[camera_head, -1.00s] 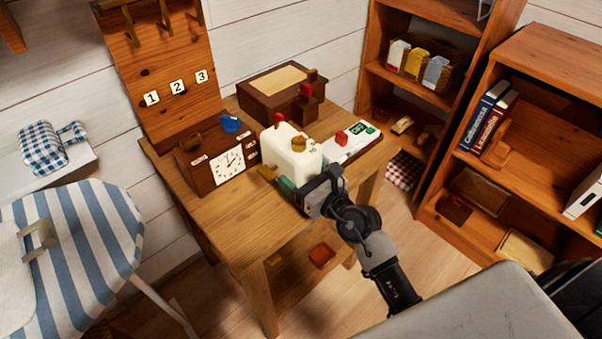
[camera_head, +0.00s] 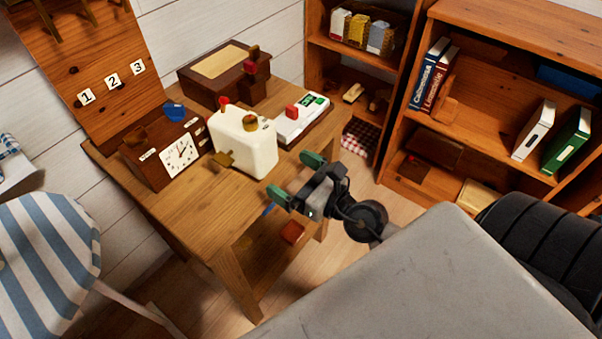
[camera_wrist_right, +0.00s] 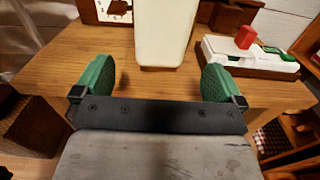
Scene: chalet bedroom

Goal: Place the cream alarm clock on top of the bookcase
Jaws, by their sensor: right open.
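The cream alarm clock (camera_head: 244,146) stands upright on the wooden table (camera_head: 205,225), a boxy body with a red knob and brass-coloured parts. Its dial is not visible from here. My right gripper (camera_head: 296,178) is open and empty, its green fingers just off the table's front edge, apart from the clock. In the right wrist view the cream clock (camera_wrist_right: 163,35) is straight ahead, beyond and between the open fingers (camera_wrist_right: 158,78). The low bookcase (camera_head: 510,28) is at the upper right, its wooden top partly cut off by the frame. My left gripper is out of view.
A brown clock (camera_head: 150,168) stands close left of the cream clock. A brown box (camera_head: 200,90) is behind, and a white device (camera_head: 300,120) with a red knob is to the right. A tall shelf (camera_head: 322,65) stands beside the bookcase. A striped ironing board (camera_head: 50,255) is left.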

